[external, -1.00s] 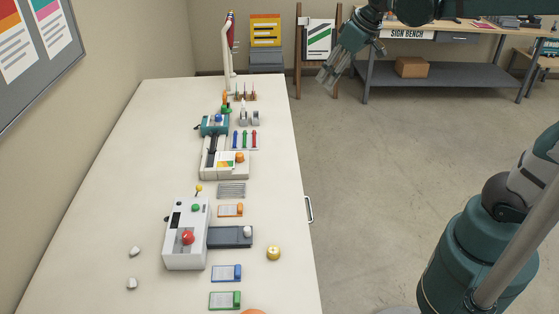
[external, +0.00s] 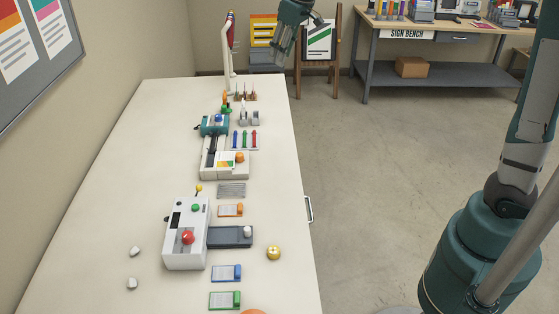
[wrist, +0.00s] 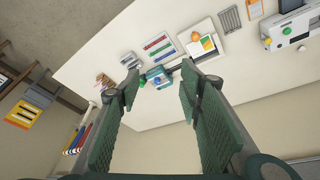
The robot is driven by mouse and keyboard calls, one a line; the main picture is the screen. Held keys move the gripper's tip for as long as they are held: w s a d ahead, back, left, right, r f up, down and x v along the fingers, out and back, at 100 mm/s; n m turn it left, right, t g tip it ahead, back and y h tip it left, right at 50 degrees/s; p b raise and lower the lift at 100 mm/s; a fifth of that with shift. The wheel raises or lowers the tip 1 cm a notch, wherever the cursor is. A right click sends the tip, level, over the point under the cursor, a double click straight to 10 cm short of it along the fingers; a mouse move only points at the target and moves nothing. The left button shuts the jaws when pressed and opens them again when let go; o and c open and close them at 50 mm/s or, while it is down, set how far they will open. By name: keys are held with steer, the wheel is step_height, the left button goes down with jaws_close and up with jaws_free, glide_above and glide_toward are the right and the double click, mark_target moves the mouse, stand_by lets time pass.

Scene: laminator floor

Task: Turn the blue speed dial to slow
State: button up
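The blue speed dial (external: 218,118) is a small round knob on top of a teal machine (external: 207,130) toward the far end of the white table. In the wrist view the teal machine (wrist: 151,73) shows between my fingers, at a distance; the dial's pointer and markings are too small to read. My gripper (external: 282,52) hangs in the air beyond the table's far right corner, well apart from the dial. In the wrist view its two green fingers (wrist: 158,82) are spread wide with nothing between them.
A white post (external: 227,55) stands at the table's far end. Near the dial are a green knob (external: 226,109), grey rollers (external: 249,118) and colored pens (external: 245,139). A white machine with a red button (external: 188,237) stands nearer. The table's left side is mostly clear.

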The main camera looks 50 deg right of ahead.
steer(key=w+f+p, duration=0.1)
steer(key=w+f, duration=0.2)
steer(key=w, duration=0.9)
steer(key=n+g+p, duration=0.2)
steer(key=g+p, duration=0.1)
steer(key=g, duration=0.1)
glide_above(218, 115)
steer(key=f, duration=2.5)
steer(key=shift+s+a+f, duration=0.1)
steer(key=shift+s+f, duration=0.15)
steer(key=shift+f, duration=0.15)
steer(key=shift+w+f+n, duration=0.1)
steer(key=shift+f+n, duration=0.2)
steer(key=shift+f, duration=0.05)
steer(key=shift+f, duration=3.85)
